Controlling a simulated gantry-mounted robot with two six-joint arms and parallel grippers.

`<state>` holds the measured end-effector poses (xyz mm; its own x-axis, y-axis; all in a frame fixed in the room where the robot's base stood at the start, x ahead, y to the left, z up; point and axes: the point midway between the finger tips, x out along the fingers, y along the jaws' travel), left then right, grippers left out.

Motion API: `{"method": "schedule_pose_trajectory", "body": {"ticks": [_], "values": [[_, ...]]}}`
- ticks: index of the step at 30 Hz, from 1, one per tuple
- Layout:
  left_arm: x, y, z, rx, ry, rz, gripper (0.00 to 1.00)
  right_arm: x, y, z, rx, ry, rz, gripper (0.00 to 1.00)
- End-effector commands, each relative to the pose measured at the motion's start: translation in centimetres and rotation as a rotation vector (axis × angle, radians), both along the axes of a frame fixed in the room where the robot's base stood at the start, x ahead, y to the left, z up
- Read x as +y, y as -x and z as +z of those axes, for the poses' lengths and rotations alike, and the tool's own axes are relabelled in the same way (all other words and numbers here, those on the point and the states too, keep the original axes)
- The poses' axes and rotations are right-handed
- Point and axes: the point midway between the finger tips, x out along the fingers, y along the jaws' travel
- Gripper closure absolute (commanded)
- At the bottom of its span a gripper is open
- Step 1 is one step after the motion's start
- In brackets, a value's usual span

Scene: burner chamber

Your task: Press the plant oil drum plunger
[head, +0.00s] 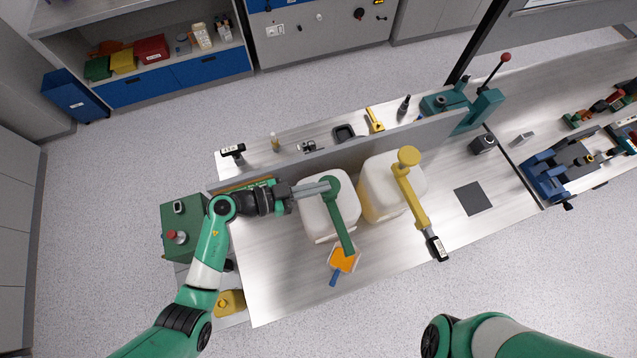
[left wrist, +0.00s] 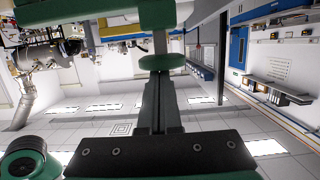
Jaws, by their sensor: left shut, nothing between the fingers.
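Two white drums stand side by side on the metal bench. The left drum (head: 322,222) has a green pump (head: 346,232) with a round plunger head (head: 331,185) and a spout pointing toward the front. The right drum (head: 377,196) has a yellow pump (head: 409,158). I cannot read which drum holds plant oil. My left gripper (head: 324,188) is shut and empty, its tips at the green plunger head. In the left wrist view, upside down, the shut fingers (left wrist: 160,88) reach the green disc (left wrist: 168,62) of the plunger; contact is unclear. My right gripper is out of view.
A grey partition (head: 440,133) runs behind the drums. An orange dustpan-like item (head: 344,259) lies below the green spout. A green box with a red button (head: 180,237) stands left of the bench. A dark square pad (head: 473,198) lies right of the drums, with bare bench around it.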

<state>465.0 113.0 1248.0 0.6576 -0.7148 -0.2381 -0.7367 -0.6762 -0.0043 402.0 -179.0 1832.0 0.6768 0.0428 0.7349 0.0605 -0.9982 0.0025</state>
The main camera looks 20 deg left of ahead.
Motion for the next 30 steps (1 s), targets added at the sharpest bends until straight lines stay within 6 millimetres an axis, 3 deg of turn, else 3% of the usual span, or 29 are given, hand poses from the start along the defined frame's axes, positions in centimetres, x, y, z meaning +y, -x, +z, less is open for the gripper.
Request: {"method": "schedule_pose_trajectory", "body": {"ticks": [1,3,5,15,30], "values": [[0.0,0.0,2.1,0.002,-0.001,-0.001,1.0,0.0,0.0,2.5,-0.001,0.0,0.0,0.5],[0.1,0.1,3.1,0.003,0.0,0.0,1.0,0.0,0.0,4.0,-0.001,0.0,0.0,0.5],[1.6,1.2,2.2,0.0,-0.001,0.007,1.0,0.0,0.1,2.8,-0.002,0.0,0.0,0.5],[6.5,5.8,3.8,-0.002,-0.001,0.004,1.0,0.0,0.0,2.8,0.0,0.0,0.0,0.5],[7.2,6.6,4.1,-0.002,-0.001,0.0,1.0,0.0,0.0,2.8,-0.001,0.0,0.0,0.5]]}}
